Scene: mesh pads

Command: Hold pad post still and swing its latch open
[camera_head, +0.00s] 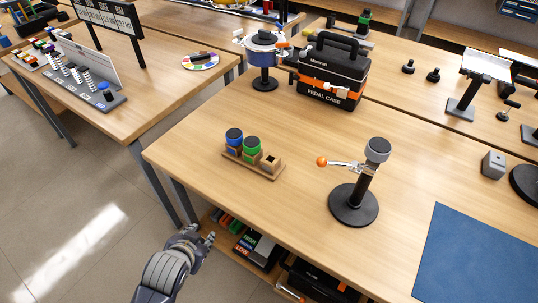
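The pad post (364,184) stands on the wooden table, right of centre, on a round black base (342,208). It has a black stem with a grey round head at the top. Its latch (346,165) is a silver lever that sticks out to the left from the stem and ends in an orange knob (321,161). My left gripper (201,233) is beyond the table's near left edge, well away from the post. Its fingertips look spread apart with nothing between them. My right gripper is out of view.
A wooden holder (262,172) with blue and green round pieces stands left of the post. A blue mat (480,262) lies to the right. A pedal case (332,75) and another post with a blue drum (264,58) stand behind. A shelf with items shows below the table.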

